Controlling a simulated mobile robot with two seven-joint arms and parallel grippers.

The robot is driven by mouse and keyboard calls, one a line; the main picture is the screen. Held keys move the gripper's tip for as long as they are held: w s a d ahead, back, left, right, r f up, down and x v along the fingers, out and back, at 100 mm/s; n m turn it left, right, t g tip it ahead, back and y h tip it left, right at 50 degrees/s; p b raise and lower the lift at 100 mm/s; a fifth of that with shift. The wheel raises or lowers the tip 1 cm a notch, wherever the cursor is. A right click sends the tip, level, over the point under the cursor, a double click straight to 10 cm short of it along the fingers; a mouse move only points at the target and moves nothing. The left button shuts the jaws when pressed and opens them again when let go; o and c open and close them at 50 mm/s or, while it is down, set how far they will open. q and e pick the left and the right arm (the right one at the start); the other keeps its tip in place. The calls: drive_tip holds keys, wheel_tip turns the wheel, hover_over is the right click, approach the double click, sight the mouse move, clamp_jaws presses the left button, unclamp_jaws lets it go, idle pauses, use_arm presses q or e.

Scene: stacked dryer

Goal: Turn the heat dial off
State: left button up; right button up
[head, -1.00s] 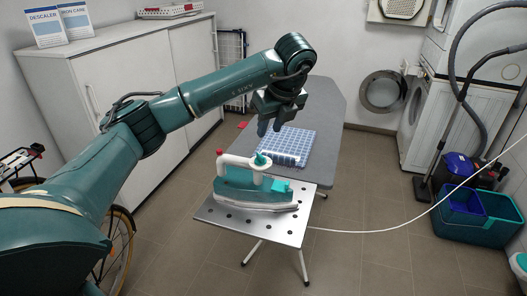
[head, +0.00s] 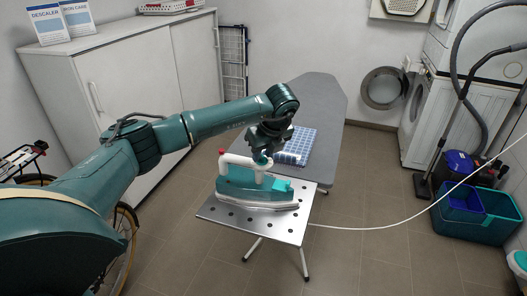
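A teal and white iron (head: 250,188) stands on the perforated metal plate (head: 245,222) at the near end of the ironing board. A white handle runs along its top. The heat dial (head: 262,159), a small teal knob, sits on top of the iron by the handle. My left gripper (head: 262,152) points down right at the dial, its dark fingers overlapping the knob's upper part. I cannot tell whether the fingers touch it or how far apart they are. My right gripper is not in view.
The ironing board (head: 318,100) carries a folded blue checked cloth (head: 297,148) behind the iron. A white cord (head: 400,222) runs right from the board. A white cabinet (head: 130,80) stands at left, blue and teal bins (head: 475,215) at right. Open floor lies in front.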

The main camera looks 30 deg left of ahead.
use_arm(q)
drive_tip(key=c, duration=0.4)
clamp_jaws()
